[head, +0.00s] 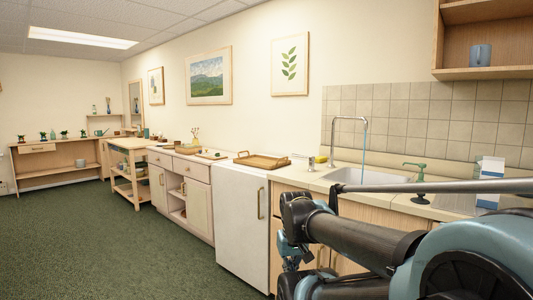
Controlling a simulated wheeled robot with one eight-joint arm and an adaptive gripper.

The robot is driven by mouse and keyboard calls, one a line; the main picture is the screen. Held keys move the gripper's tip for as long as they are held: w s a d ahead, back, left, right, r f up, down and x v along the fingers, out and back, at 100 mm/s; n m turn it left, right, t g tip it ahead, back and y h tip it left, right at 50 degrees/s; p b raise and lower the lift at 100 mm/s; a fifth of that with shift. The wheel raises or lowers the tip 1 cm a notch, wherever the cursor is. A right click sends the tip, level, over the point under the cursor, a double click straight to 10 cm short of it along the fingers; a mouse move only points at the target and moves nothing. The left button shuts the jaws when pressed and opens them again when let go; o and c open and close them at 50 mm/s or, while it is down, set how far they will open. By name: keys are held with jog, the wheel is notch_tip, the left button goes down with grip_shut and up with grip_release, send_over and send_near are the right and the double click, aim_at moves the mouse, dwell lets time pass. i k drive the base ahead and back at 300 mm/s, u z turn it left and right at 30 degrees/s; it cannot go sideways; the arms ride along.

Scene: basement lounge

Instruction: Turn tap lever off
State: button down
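The chrome tap (333,142) is a tall gooseneck standing at the back left of the sink (372,175) in the head view. A thin blue stream (364,155) hangs from its spout down into the basin, looking like running water. I cannot clearly make out the tap's lever at this size. My dark and teal arm fills the lower right, in front of the counter, and hides part of the sink front and cabinets. I cannot make out my gripper's fingers anywhere in this view.
A green pump-like object (420,172) and a blue-white carton (490,182) stand right of the sink. A yellow item (321,159) and a wooden tray (262,161) are to the left. A shelf with a blue mug (480,55) hangs upper right. Green carpet (120,250) is clear at left.

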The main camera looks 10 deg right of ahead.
aim_at(311, 158)
jog(key=z, duration=0.05)
jog(key=i, duration=1.15)
jog(key=z, duration=0.45)
